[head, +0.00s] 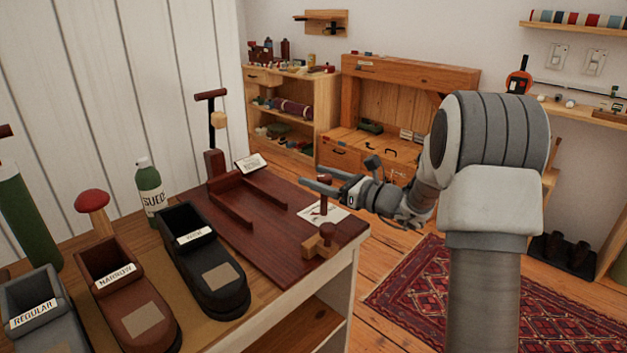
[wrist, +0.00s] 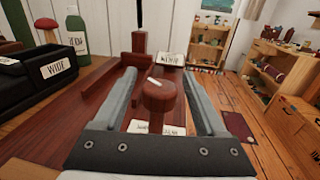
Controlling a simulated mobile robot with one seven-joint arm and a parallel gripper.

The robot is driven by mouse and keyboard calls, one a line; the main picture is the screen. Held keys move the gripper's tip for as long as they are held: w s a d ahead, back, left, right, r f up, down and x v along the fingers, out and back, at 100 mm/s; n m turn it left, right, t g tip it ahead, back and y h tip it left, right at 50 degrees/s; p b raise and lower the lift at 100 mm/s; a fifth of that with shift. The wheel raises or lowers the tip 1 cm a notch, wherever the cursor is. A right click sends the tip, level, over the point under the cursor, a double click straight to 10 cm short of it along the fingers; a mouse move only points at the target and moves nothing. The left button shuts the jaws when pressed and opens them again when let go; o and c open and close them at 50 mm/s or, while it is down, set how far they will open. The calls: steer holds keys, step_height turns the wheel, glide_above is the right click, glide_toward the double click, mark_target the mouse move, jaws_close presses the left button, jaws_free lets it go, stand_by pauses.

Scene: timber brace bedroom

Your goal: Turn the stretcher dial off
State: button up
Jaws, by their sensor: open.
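The stretcher dial is a round dark red wooden knob (wrist: 158,97) on a short post, with a pale pointer mark on its top. In the wrist view it sits between the two fingers of my open gripper (wrist: 160,74), with visible gaps on both sides. In the head view the dial (head: 325,186) stands on the dark red board (head: 262,235), with my gripper (head: 312,184) reaching in from the right at its height. Printed cards lie by the dial; their text is too small to read fully.
Shoe forms labelled WIDE (head: 208,270), NARROW (head: 125,300) and REGULAR (head: 40,310) stand on the bench's left. A green bottle (head: 150,190) stands behind them. A light wooden block with a dark knob (head: 320,243) sits at the board's front corner.

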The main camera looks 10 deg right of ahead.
steer(key=shift+w+a, duration=0.5)
jaws_close()
